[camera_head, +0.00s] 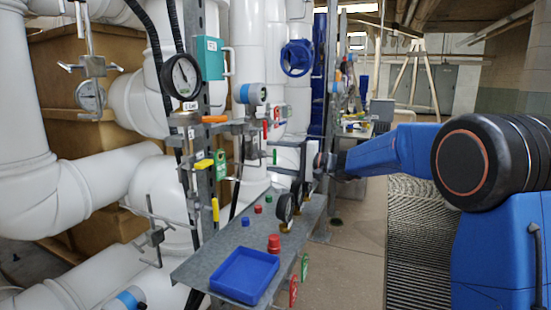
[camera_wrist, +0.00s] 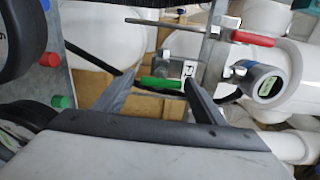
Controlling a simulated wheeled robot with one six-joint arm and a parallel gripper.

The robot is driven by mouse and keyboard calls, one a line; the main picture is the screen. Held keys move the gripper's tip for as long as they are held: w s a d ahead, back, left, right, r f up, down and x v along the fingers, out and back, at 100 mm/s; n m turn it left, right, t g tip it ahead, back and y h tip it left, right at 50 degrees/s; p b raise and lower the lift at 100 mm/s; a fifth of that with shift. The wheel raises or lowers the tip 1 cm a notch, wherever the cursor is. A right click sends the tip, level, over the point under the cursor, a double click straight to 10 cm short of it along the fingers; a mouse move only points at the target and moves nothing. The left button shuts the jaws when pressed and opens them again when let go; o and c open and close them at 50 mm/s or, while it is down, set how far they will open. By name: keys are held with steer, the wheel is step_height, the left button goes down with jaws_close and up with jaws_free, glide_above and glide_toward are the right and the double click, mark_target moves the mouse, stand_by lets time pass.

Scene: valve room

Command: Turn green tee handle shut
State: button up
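The green tee handle (camera_wrist: 162,83) shows in the wrist view as a short green bar beside a metal fitting, lying across the gap between my fingers. It also shows in the head view (camera_head: 275,156) as a small upright green bar at the pipe rack. My gripper (camera_wrist: 160,72) is open, with one dark finger on each side of the handle and nothing visibly clamped. In the head view my gripper (camera_head: 287,157) reaches in from the right, close to the handle. I cannot tell whether the fingers touch it.
A red handle (camera_wrist: 253,39) and a grey-blue sensor (camera_wrist: 263,82) sit close by on the rack. Black gauges (camera_head: 285,207), a red button (camera_head: 273,243) and a blue tray (camera_head: 244,274) are on the grey shelf (camera_head: 205,264) below. The aisle floor (camera_head: 355,235) has free room.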

steer(key=shift+d, duration=0.1)
steer(key=v, duration=1.7)
steer(key=shift+d, duration=0.1)
steer(key=shift+s, duration=0.1)
steer(key=s+d+f+n+g+h, duration=0.15)
steer(key=s+f+h, duration=0.3)
steer(key=s, duration=0.85)
steer(key=s+f+n+g+h, duration=0.1)
steer(key=s+f+g+h, duration=0.3)
steer(key=s, duration=0.9)
steer(key=s+d+f+n+t+h, duration=0.1)
steer(key=s+d+f+t+h, duration=0.1)
steer(key=s+d+f+h, duration=0.2)
steer(key=s+d+f+t+h, duration=0.2)
steer(key=s+d+f+h, duration=0.2)
steer(key=s+d+f, duration=0.4)
steer(key=s+d, duration=0.4)
steer(key=s, duration=0.4)
steer(key=shift+d+f+n, duration=0.2)
steer(key=shift+f+n, duration=0.1)
steer(key=shift+n, duration=0.05)
